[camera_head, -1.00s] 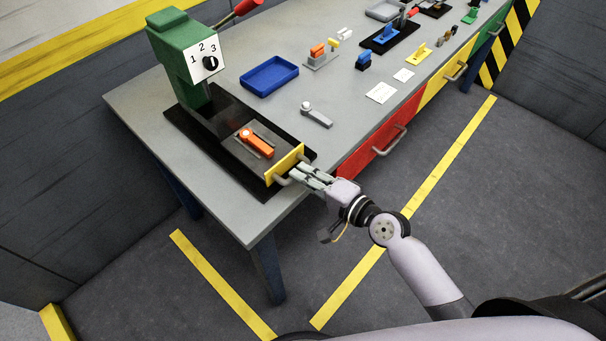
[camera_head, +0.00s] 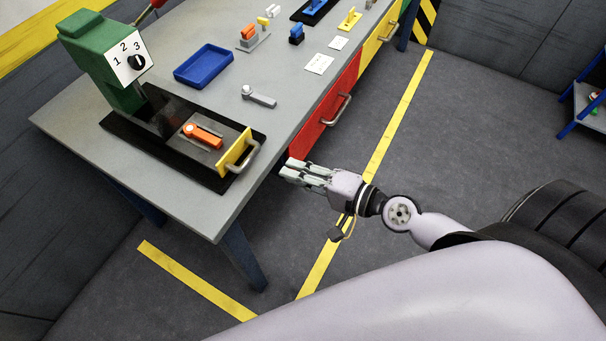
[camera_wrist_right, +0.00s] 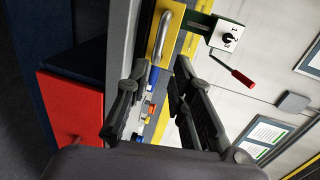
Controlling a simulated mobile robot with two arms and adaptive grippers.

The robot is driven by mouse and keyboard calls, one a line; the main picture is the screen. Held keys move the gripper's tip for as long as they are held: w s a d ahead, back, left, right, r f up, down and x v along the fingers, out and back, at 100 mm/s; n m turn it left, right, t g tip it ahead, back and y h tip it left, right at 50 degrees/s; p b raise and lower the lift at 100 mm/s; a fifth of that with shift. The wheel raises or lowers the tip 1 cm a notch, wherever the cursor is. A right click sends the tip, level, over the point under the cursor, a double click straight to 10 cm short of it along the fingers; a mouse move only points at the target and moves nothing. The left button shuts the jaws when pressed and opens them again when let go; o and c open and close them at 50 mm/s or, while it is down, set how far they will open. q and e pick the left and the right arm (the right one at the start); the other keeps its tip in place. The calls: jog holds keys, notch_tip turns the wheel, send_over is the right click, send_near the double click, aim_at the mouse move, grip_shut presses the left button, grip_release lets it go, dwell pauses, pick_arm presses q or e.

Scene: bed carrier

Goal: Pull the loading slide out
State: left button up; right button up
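The loading slide (camera_head: 224,136) is a dark plate with an orange lever clamp (camera_head: 204,134) on top. A yellow front plate (camera_head: 233,151) with a grey bar handle (camera_head: 252,158) closes its front end. It sits in the black base (camera_head: 160,150) of the green press (camera_head: 100,60). My left gripper is not in view.
The grey table (camera_head: 75,120) also bears a blue tray (camera_head: 207,66), a small grey lever (camera_head: 259,97) and several coloured fixtures. A red drawer (camera_head: 320,118) with a handle is below its front edge. The floor in front is clear.

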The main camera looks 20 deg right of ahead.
jog(key=shift+s+d+r, duration=0.1)
jog(key=shift+s+d, duration=0.3)
jog(key=shift+s, duration=0.15)
jog(key=d+f+n+g+h, duration=0.15)
jog(key=d+f, duration=0.25)
jog(key=f, duration=0.6)
jog(key=d+f+n+h, duration=0.1)
jog(key=d+f+h, duration=0.25)
jog(key=f, duration=0.55)
jog(key=s+d+f+n+g+h, duration=0.15)
jog(key=s+f, duration=0.25)
jog(key=f, duration=0.4)
jog(key=s+d+f+n+g+h, duration=0.1)
jog(key=s+d+f+n+g, duration=0.2)
jog(key=f, duration=0.6)
jog(key=s+a+f+n+g, duration=0.1)
jog(key=s+f+n+g, duration=0.1)
jog(key=s+f, duration=0.3)
jog(key=s+a+f+n+g+h, duration=0.1)
jog(key=s+f, duration=0.3)
jog(key=s, duration=0.7)
jog(key=s+a+f+n+g, duration=0.2)
jog(key=s+f, duration=0.3)
jog(key=s, duration=0.3)
jog(key=shift+s+a+f+n+g+h, duration=0.15)
jog(key=shift+a+f+n+g+h, duration=0.25)
jog(key=shift+n, duration=0.3)
